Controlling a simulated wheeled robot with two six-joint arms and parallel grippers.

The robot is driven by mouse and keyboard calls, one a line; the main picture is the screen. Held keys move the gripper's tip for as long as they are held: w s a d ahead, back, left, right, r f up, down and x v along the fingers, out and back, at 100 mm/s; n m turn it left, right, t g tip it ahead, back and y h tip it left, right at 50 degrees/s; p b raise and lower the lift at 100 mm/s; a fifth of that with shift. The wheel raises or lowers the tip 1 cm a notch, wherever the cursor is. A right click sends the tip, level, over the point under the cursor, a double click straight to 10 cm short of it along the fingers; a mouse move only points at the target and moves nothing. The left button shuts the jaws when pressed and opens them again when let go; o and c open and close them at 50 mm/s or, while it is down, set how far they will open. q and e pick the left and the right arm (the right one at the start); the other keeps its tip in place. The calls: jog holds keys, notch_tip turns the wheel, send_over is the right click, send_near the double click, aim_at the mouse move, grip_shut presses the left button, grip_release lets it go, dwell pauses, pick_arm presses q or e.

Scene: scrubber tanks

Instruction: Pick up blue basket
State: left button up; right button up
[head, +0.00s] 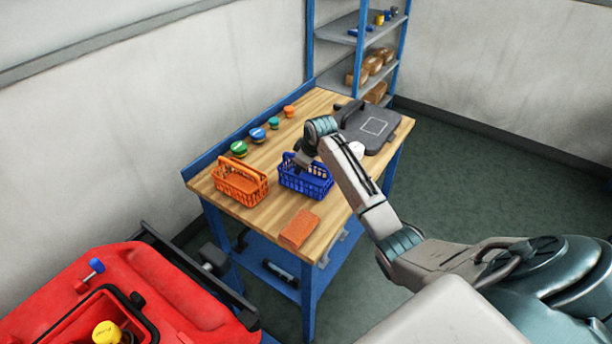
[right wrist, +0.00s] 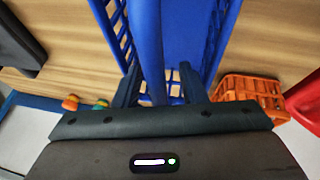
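The blue basket (head: 306,181) stands upright on the wooden workbench (head: 262,216), to the right of an orange basket. My right gripper (head: 302,160) is over it, at its handle. In the right wrist view the basket (right wrist: 205,30) fills the upper middle, and its handle (right wrist: 151,50) runs between the two fingers of my right gripper (right wrist: 162,92). The fingers are spread, with a gap showing beside the handle. The contact points are partly hidden. My left gripper is not in view.
The orange basket (head: 240,184) stands close to the left. An orange-brown block (head: 299,229) lies at the front edge. Several small coloured items line the back, including a green one (head: 238,148). A dark case (head: 372,128) lies at the right. A red machine (head: 150,290) stands front left.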

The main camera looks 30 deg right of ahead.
jog(key=shift+f, duration=0.1)
dwell(0.3)
grip_shut()
